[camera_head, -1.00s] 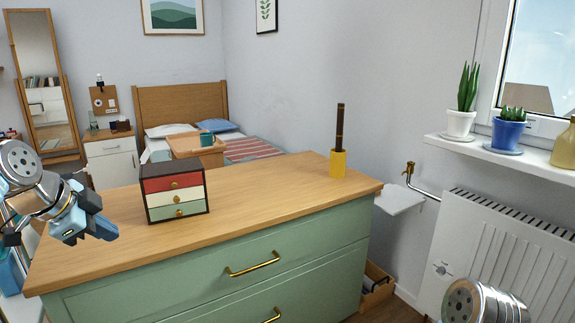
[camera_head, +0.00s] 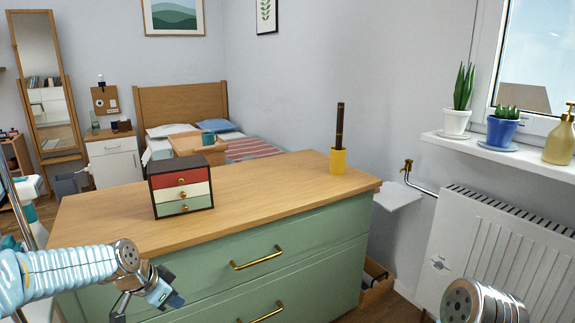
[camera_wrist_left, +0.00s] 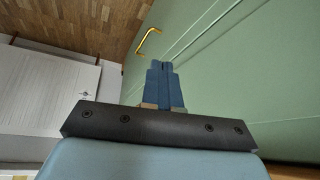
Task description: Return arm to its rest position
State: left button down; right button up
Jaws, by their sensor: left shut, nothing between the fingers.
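My left gripper (camera_head: 172,299) is in front of the green dresser (camera_head: 215,262), lower than its wooden top. It is shut and empty. In the left wrist view its blue fingers (camera_wrist_left: 162,80) are together, with the green dresser front (camera_wrist_left: 240,60) and a brass handle (camera_wrist_left: 148,42) beyond them. The small box with red, cream and green drawers (camera_head: 181,189) stands on the dresser top, its drawers looking closed. My right gripper is out of view; only part of my right arm shows at the bottom right.
A yellow cup (camera_head: 338,161) with dark sticks stands at the far right of the dresser top. A white radiator (camera_head: 490,250) is at the right, below a windowsill with potted plants (camera_head: 455,122). Most of the dresser top is clear.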

pick_arm(q)
jog(key=s+d+f+n+g, duration=0.1)
jog(key=s+d+f, duration=0.15)
jog(key=f, duration=0.45)
jog(key=s+d+f+n, duration=0.1)
jog(key=d+f+n, duration=0.1)
jog(key=d+f, duration=0.35)
jog(key=s+d+f+n+g, duration=0.1)
jog(key=s+d+f+n, duration=0.2)
jog(key=s+f, duration=0.6)
jog(key=s+d+f+n+g+h, duration=0.1)
jog(key=s+d+f, duration=0.4)
jog(key=s+f, duration=0.5)
jog(key=s+n+g, duration=0.1)
jog(key=n, duration=0.1)
jog(key=shift+s+n, duration=0.3)
jog(key=shift+s, duration=0.1)
jog(key=shift+f, duration=0.1)
